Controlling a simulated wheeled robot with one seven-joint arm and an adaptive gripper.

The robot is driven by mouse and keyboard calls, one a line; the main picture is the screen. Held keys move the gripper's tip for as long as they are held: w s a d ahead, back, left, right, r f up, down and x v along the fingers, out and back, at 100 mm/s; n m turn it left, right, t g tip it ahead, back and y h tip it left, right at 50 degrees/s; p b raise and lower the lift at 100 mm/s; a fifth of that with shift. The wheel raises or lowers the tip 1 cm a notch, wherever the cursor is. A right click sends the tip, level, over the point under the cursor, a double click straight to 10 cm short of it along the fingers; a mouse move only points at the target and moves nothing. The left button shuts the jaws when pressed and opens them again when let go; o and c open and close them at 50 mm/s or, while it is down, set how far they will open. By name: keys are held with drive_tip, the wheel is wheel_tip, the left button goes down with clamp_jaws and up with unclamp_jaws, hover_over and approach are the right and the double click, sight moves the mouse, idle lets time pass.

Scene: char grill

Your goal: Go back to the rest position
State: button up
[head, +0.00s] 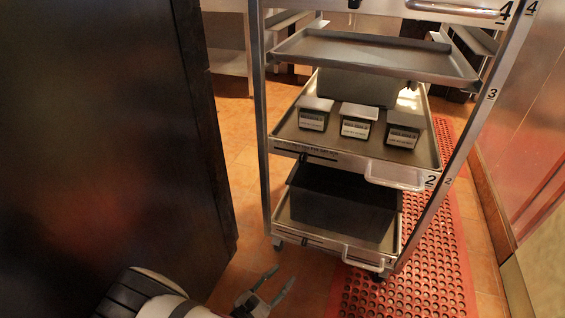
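My gripper (275,293) is at the bottom of the head view, low in front of the rack. Its two dark fingers are spread apart, with only floor showing between them. It is open and empty. A white part of my arm (158,290) shows at the lower left. Most of the rest of my arm is out of view.
A metal rack (263,130) stands ahead with numbered levels. An upper tray (375,53) looks empty. The middle tray (425,150) holds three small labelled containers (358,121) and a larger bin. A dark bin (340,200) sits below. A dark cabinet (100,140) blocks the left. A red mat (420,280) lies right.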

drive_tip(key=w+d+r+m+g+h, duration=0.1)
drive_tip(key=d+r+m+g, duration=0.3)
drive_tip(key=r, duration=0.5)
drive_tip(key=w+d+r+m+g+h, duration=0.1)
drive_tip(key=d+r+m+g+h, duration=0.1)
drive_tip(key=r+m+g, duration=0.5)
drive_tip(key=s+d+r+m+g+y, duration=0.2)
drive_tip(key=d+r+m, duration=0.15)
drive_tip(key=r, duration=0.45)
drive_tip(key=s+d+r+m+g+y, duration=0.1)
drive_tip(key=s+d+r+m+g, duration=0.1)
drive_tip(key=d+r, duration=0.45)
drive_tip(key=s+d+r+m+g+y, duration=0.1)
drive_tip(key=s+d+r+m+y, duration=0.2)
drive_tip(key=s+r, duration=0.4)
drive_tip(key=s+d+r+m+t+y, duration=0.1)
drive_tip(key=s+r+m+t+y, duration=0.2)
drive_tip(key=s, duration=0.5)
drive_tip(key=s+r+m+y, duration=0.3)
drive_tip(key=s+m+y, duration=0.15)
drive_tip(key=s, duration=0.45)
wheel_tip(320, 180, up, 39)
drive_tip(key=n+t+p, duration=0.1)
drive_tip(key=t+p, duration=0.2)
drive_tip(key=p, duration=3.4)
drive_tip(key=shift+w+r+t+y+p, duration=0.15)
drive_tip(key=shift+w+t+y+p, duration=0.05)
drive_tip(key=shift+t+y+p, duration=0.2)
